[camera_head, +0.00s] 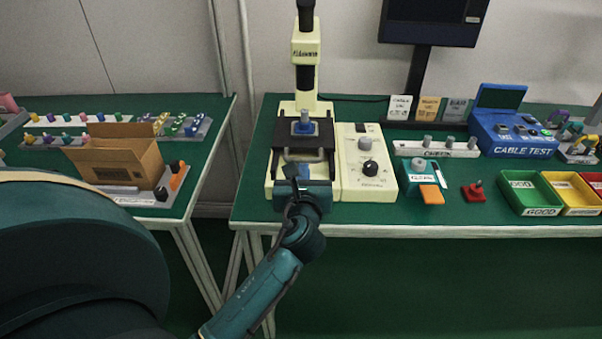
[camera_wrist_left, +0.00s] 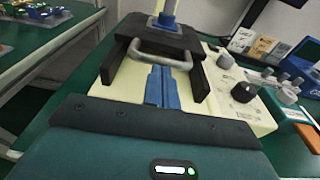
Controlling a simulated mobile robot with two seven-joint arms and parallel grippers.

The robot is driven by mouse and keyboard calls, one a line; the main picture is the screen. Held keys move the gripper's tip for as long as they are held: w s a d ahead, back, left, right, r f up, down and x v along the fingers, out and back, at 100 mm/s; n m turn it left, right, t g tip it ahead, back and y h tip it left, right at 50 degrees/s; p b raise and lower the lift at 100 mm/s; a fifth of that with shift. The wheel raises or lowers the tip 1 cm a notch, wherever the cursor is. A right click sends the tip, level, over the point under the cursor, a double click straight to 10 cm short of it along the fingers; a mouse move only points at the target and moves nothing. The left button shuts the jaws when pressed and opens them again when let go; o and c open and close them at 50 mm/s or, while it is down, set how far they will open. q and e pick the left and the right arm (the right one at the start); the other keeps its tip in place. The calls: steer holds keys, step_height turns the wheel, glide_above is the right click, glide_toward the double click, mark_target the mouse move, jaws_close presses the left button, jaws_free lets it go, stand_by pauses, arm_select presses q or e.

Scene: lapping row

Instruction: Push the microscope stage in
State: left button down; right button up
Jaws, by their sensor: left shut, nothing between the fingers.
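The cream microscope (camera_head: 307,70) stands upright on the green table. Its black stage (camera_head: 301,134) carries a blue and grey part (camera_head: 304,124) and has a metal handle at the front. In the left wrist view the stage (camera_wrist_left: 124,50) and its handle (camera_wrist_left: 160,54) show ahead, with black side rails reaching forward. My left gripper (camera_head: 297,172) is at the front of the microscope base, just in front of the stage. Its blue fingers (camera_wrist_left: 160,86) are shut and empty, pointing at the handle. I cannot tell whether they touch it. My right gripper is not in view.
A cream control box (camera_head: 366,184) with knobs stands directly right of the microscope. Further right are a blue cable tester (camera_head: 515,144) and coloured bins (camera_head: 533,201). A cardboard box (camera_head: 120,152) is on the left table, across a gap.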

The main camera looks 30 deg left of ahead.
mark_target(303, 160)
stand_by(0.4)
arm_select(q)
steer(key=shift+w+r, duration=0.1)
steer(key=shift+w, duration=0.05)
steer(key=x, duration=0.1)
steer(key=p+x, duration=0.2)
steer(key=shift+w+a+r, duration=0.1)
steer(key=shift+w+r, duration=0.1)
steer(key=shift+r, duration=0.1)
steer(key=shift+w+a, duration=0.2)
steer(key=shift+a, duration=0.1)
